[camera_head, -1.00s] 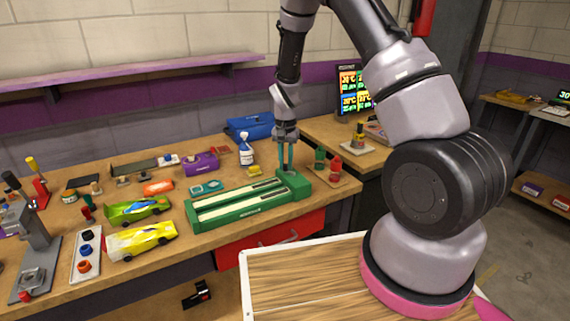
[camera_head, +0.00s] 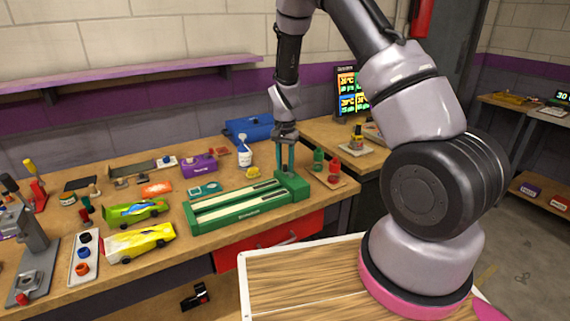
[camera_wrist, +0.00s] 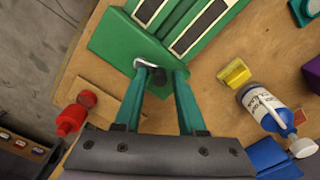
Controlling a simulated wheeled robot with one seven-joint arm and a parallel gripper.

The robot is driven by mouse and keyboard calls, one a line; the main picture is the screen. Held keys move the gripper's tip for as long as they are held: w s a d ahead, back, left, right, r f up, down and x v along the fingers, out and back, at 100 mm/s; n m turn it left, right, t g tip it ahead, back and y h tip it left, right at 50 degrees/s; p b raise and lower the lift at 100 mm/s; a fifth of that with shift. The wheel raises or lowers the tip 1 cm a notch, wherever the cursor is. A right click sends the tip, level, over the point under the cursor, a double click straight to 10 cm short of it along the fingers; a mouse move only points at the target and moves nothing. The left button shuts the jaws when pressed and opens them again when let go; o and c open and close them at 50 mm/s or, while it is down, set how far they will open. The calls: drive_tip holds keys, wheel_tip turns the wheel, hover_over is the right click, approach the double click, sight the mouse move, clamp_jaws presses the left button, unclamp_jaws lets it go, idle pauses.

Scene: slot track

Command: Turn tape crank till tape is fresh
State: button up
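The green tape unit (camera_head: 243,213) lies on the bench, with two pale strips along its top and a taller block at its right end. The wrist view shows this block (camera_wrist: 122,40) and a bent metal crank (camera_wrist: 148,64) with a dark knob (camera_wrist: 156,76). My gripper (camera_head: 286,172) points down at the block end, its teal fingers apart. In the wrist view my gripper (camera_wrist: 160,74) has the knob between its fingertips, close to the left finger, with a gap at the right one. The fingers partly hide the crank in the head view.
Two toy cars (camera_head: 140,243) lie to the left.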

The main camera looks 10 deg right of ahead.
idle(0.3)
wheel_tip(320, 180, up, 11)
idle(0.5)
wheel_tip(320, 180, up, 10)
drive_tip(key=t+y, duration=0.1)
hover_over(285, 165)
drive_tip(key=s+d, duration=0.2)
drive_tip(key=s, duration=0.1)
drive_tip(key=s+d+r+n+t+y, duration=0.1)
drive_tip(key=s+d+r+t, duration=0.1)
drive_tip(key=s+r, duration=0.55)
drive_tip(key=s+d+r+n+t, duration=0.1)
drive_tip(key=s+r+t, duration=0.1)
drive_tip(key=s+r, duration=0.3)
drive_tip(key=s+d+r+n+t, duration=0.1)
drive_tip(key=s+r, duration=0.4)
drive_tip(key=s, duration=0.6)
drive_tip(key=shift+s+d+t, duration=0.15)
drive_tip(key=shift+d+t, duration=0.45)
